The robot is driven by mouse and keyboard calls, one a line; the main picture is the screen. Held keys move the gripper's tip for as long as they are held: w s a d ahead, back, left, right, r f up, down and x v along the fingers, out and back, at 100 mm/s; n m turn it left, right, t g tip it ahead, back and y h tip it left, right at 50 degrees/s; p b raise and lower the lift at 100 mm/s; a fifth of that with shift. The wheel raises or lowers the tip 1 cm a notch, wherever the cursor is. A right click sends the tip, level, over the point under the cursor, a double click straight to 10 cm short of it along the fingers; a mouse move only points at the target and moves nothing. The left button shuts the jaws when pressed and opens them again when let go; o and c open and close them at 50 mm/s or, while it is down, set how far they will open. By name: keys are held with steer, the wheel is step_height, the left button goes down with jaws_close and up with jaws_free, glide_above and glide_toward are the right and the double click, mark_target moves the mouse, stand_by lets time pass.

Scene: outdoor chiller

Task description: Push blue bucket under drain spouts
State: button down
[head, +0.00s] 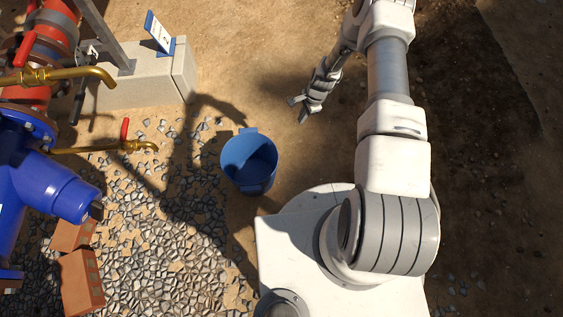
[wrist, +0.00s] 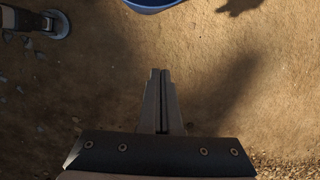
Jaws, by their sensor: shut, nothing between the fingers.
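The blue bucket (head: 233,172) stands upright on the ground at the middle of the head view, beside the gravel edge. Its rim (wrist: 155,7) shows at the top of the wrist view. Two brass drain spouts, an upper one (head: 60,75) and a lower one (head: 110,149) with a red lever, reach in from the left. The bucket is to the right of both spout ends, apart from them. My gripper (head: 297,109) is above and right of the bucket in the head view. Its fingers (wrist: 161,75) are together and empty, apart from the bucket.
A blue pipe fitting (head: 55,190) and red pipework (head: 50,30) stand at the left. Bricks (head: 80,280) lie below them. A concrete block (head: 140,85) with a small sign (head: 159,32) stands at the upper left. Gravel (head: 175,235) covers the ground between bucket and pipes.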

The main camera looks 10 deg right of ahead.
steer(key=s+a+f+m, duration=0.25)
steer(key=s+f, duration=0.45)
steer(key=f, duration=0.6)
steer(key=a+f+b, duration=0.5)
steer(key=f, duration=0.4)
steer(key=shift+a+m+g, duration=0.3)
steer(key=shift+a+m, duration=0.05)
steer(key=shift+a, duration=0.05)
steer(key=shift+s+f, duration=0.1)
